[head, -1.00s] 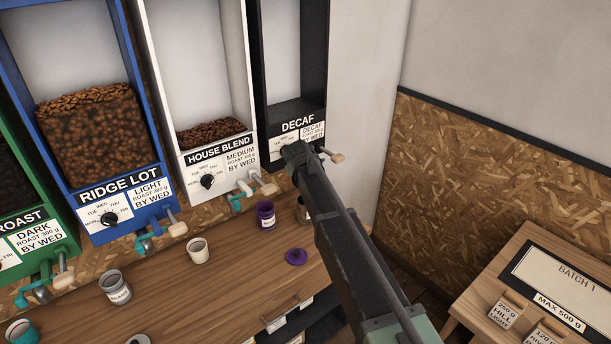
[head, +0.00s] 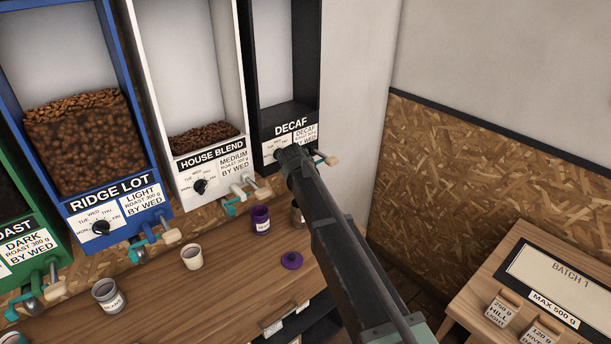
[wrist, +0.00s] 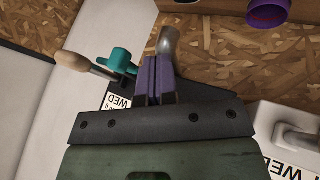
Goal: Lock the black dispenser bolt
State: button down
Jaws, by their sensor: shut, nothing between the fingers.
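The black dispenser (head: 285,112), labelled DECAF, stands at the right end of the row. Its wooden-handled lever (head: 331,160) sticks out at the lower right; it also shows in the wrist view, left (wrist: 76,62).
The white House Blend dispenser (head: 205,160) and blue Ridge Lot dispenser (head: 110,200) stand to the left. A purple jar (head: 261,220), purple lid (head: 291,261) and cream cup (head: 192,257) are on the wooden counter (head: 215,290). A side table (head: 475,300) stands at right.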

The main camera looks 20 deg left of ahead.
jog(key=p+v, duration=0.8)
jog(key=v, duration=0.2)
jog(key=shift+s+a, duration=0.1)
jog(key=shift+s, duration=0.05)
jog(key=s+d+f+m+g+b, duration=0.2)
jog(key=s+d+f+b, duration=0.3)
jog(key=d, duration=0.9)
jog(key=s+d+f+m+g+b, duration=0.3)
jog(key=s+d+f, duration=0.5)
jog(key=s+d, duration=0.4)
jog(key=s+d+f+m+g+b, duration=0.2)
jog(key=s+d+f+m+b, duration=0.3)
jog(key=d, duration=1.2)
jog(key=s+f+b, duration=0.1)
jog(key=s+b, duration=0.2)
jog(key=s, duration=0.1)
jog(key=shift+d+f+h, duration=0.2)
jog(key=shift+f+h, duration=0.1)
